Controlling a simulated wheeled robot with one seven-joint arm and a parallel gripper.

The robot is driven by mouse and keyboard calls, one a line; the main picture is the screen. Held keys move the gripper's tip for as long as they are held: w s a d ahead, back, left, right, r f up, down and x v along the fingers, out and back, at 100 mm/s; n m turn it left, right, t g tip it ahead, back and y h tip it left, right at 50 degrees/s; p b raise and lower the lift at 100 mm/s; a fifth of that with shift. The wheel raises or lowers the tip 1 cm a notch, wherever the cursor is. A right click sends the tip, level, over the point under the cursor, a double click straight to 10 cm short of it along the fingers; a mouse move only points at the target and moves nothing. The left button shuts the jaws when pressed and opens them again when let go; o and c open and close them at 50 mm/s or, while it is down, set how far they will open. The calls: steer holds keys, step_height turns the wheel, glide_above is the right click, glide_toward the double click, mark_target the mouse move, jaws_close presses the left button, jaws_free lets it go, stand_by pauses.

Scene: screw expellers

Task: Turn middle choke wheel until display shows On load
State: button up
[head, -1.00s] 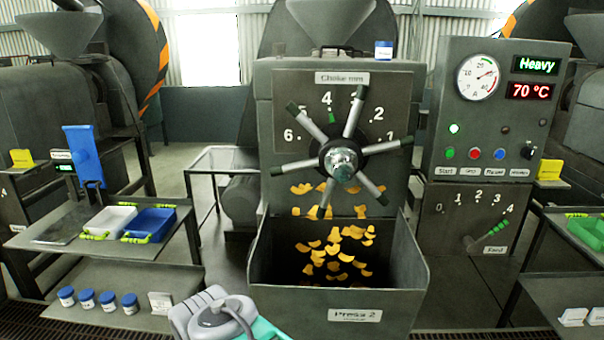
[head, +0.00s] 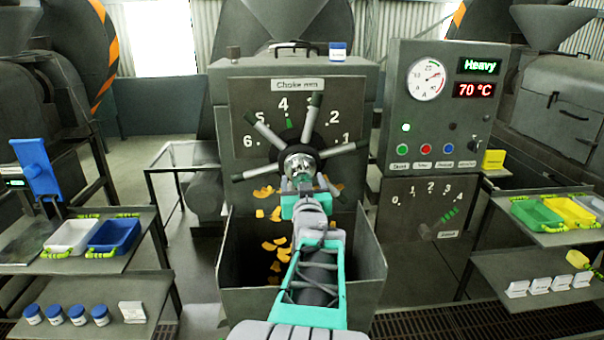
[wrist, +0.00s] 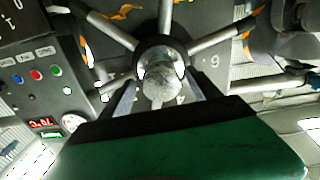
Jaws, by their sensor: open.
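The middle choke wheel (head: 344,148) is a spoked handwheel with dark tips and a shiny hub (head: 299,163), on the front of the middle press under the "Choke mm" label. A green pointer (head: 290,123) sits just below the 4 on its scale. The display (head: 479,66) reads "Heavy". My gripper (head: 303,183) is in front of the lower hub, its fingertips partly hidden. In the wrist view its open fingers (wrist: 164,92) lie either side of the hub (wrist: 160,78); I cannot tell whether they touch it.
Below the wheel is an open bin (head: 230,275) with orange flakes falling into it. The control panel (head: 445,110) stands to the right, with a gauge, buttons and a 70 °C readout (head: 474,90). Side tables hold trays (head: 115,236) and blue-lidded jars (head: 55,314).

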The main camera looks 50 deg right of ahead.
steer(key=shift+x, duration=0.95)
jaws_close()
